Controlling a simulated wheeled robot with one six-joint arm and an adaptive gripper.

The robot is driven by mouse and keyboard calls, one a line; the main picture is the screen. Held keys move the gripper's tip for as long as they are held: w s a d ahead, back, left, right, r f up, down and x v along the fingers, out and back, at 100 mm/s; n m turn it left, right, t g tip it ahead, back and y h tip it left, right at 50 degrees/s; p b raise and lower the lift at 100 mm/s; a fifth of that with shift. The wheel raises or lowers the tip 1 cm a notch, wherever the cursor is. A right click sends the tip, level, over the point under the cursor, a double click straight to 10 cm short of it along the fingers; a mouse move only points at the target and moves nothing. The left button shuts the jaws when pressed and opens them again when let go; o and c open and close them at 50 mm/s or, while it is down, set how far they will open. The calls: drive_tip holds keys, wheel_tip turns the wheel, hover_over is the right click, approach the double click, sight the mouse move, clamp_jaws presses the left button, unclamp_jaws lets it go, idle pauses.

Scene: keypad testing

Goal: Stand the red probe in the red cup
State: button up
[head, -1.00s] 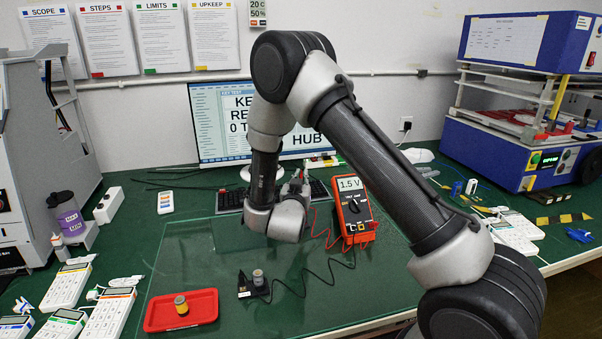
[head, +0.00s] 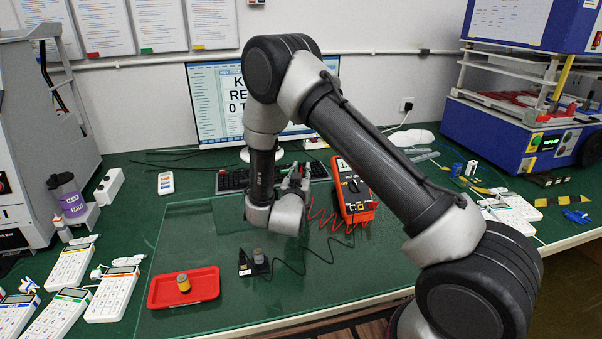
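My gripper (head: 293,178) is partly hidden behind my own wrist, above the green bench in front of the keyboard. I cannot tell whether its fingers are open or shut. A coiled red lead (head: 322,222) runs from the orange-red multimeter (head: 354,192) toward my gripper. The red probe cannot be made out; any probe at the gripper is too small or hidden. No red cup is clearly visible. A small black holder (head: 254,266) with a grey cylinder (head: 258,256) stands on the mat, with a black lead running from it toward the multimeter.
White keypads (head: 115,293) sit at the left, and more (head: 510,213) at the right. A keyboard (head: 232,181) and monitor (head: 203,90) stand behind. The front middle mat is mostly clear.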

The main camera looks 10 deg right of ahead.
idle(0.3)
drive_tip(key=v, duration=1.2)
drive_tip(key=w+d+r+g+y, duration=0.1)
drive_tip(key=w+r+g+y, duration=0.4)
drive_tip(key=r, duration=0.4)
drive_tip(key=s+d+r+n+g+y, duration=0.1)
drive_tip(key=s+d+r+n+y, duration=0.15)
drive_tip(key=s+r+y, duration=0.4)
drive_tip(key=s+d+r+g+h, duration=0.1)
drive_tip(key=s+d+r+g, duration=0.1)
drive_tip(key=s+d, duration=0.3)
drive_tip(key=s+d+r+n+g+h, duration=0.1)
drive_tip(key=s+d, duration=0.4)
drive_tip(key=s, duration=0.8)
drive_tip(key=s+d+r+n+g+h, duration=0.1)
drive_tip(key=s+d+r+g+h, duration=0.1)
drive_tip(key=s+d+r, duration=0.3)
drive_tip(key=shift+s+d+g+h, duration=0.2)
drive_tip(key=shift+s+d+g, duration=0.1)
drive_tip(key=shift+s, duration=0.75)
drive_tip(key=shift+s+d+g+h, duration=0.15)
drive_tip(key=shift+s+g, duration=0.15)
drive_tip(key=shift+s, duration=0.75)
